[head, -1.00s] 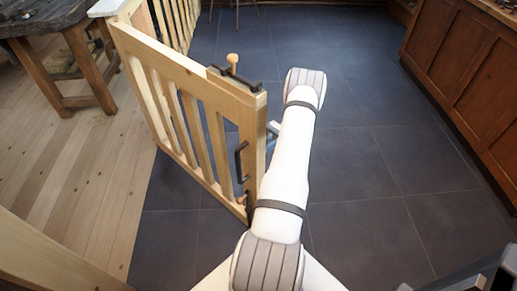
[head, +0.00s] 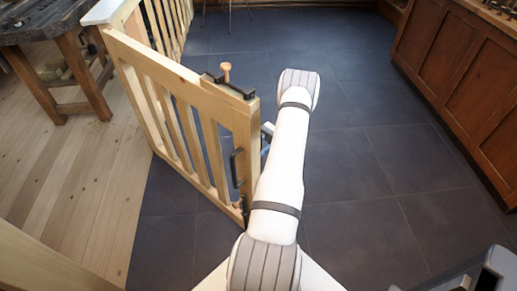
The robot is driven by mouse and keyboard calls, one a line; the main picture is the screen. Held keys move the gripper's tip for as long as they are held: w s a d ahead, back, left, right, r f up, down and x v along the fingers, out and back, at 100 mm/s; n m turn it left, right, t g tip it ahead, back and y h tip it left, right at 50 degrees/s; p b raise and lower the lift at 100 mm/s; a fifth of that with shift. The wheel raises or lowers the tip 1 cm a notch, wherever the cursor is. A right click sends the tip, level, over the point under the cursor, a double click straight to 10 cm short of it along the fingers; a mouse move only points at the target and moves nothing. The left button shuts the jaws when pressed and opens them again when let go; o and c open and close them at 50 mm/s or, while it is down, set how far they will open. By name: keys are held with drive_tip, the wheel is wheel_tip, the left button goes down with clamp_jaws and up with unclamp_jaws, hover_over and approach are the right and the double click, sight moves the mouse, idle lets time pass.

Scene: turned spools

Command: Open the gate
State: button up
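The gate (head: 190,85) is a pale wooden slatted panel at the left of the head view. It runs from the fence at the back left to its free end near the picture's middle. A dark latch with a wooden knob (head: 226,72) sits on top of the free end. A dark pull handle (head: 236,168) is on the face of the end post. My white arm reaches forward along the right side of the free end. Only a small grey part near my gripper (head: 267,130) shows beside the end post. The fingers are hidden behind the post, so their grip and contact cannot be told.
A wooden railing (head: 45,262) crosses the lower left. A workbench (head: 45,22) stands at the upper left on plank floor. A brown cabinet (head: 455,75) lines the right side. The dark tiled floor (head: 350,160) between gate and cabinet is clear.

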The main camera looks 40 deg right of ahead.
wheel_tip(320, 180, up, 8)
drive_tip(key=p, duration=0.7)
